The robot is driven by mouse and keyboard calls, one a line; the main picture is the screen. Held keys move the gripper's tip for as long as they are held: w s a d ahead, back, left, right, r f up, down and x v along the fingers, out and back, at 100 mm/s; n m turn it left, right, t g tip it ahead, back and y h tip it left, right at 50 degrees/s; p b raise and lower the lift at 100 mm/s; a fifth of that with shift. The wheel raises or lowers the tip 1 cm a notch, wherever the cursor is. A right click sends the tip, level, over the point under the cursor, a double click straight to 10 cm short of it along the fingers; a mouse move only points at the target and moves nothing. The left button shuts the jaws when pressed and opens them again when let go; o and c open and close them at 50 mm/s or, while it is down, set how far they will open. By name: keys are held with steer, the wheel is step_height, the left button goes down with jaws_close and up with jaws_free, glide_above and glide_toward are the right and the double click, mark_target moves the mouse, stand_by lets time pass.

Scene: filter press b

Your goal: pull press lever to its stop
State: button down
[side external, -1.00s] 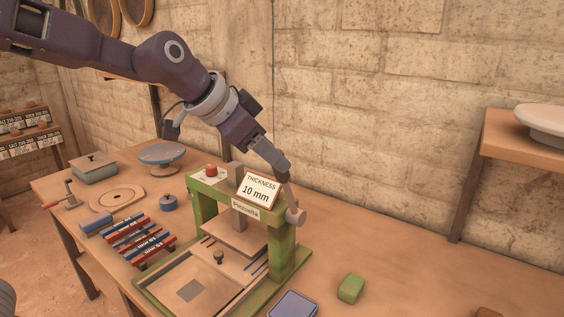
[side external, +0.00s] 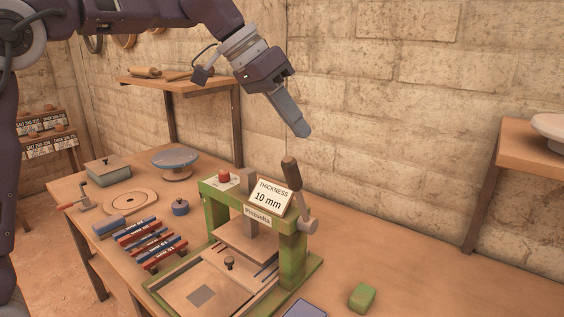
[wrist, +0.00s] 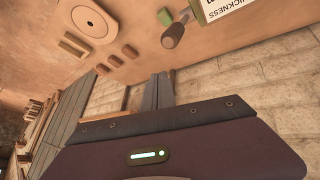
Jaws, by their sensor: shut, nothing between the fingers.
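The green press (side external: 292,255) stands on the workbench with a sign reading THICKNESS 10 mm (side external: 271,196) on top. Its lever (side external: 293,177) rises from a pivot on the press's right side and points up, leaning slightly left, with a dark brown grip at its top. My gripper (side external: 301,132) is shut and empty, above the lever's grip and apart from it. In the wrist view the shut fingers (wrist: 158,92) point toward the lever grip (wrist: 170,40), with a gap between them. Part of the sign (wrist: 216,8) shows beside it.
A wall shelf (side external: 512,150) is at far right. The air above the press is clear.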

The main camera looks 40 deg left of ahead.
steer(key=w+h, duration=0.1)
steer(key=a+f+g+h, duration=0.1)
steer(key=w+n+g+h, duration=0.1)
steer(key=h, duration=0.1)
steer(key=shift+w+a+f, duration=0.25)
steer(key=shift+w+f, duration=0.05)
steer(key=shift+f, duration=0.05)
steer(key=w+a+r+n+t+h, duration=0.1)
steer(key=a+r+h, duration=0.35)
steer(key=a, duration=0.35)
steer(key=w+a+r+h, duration=0.1)
steer(key=a+r+h, duration=0.2)
steer(key=a+h, duration=0.3)
glide_above(299, 199)
steer(key=w+r+v, duration=0.1)
steer(key=v, duration=0.3)
step_height(299, 199, down, 16)
steer(key=shift+a+y, duration=0.2)
steer(key=shift+y, duration=0.15)
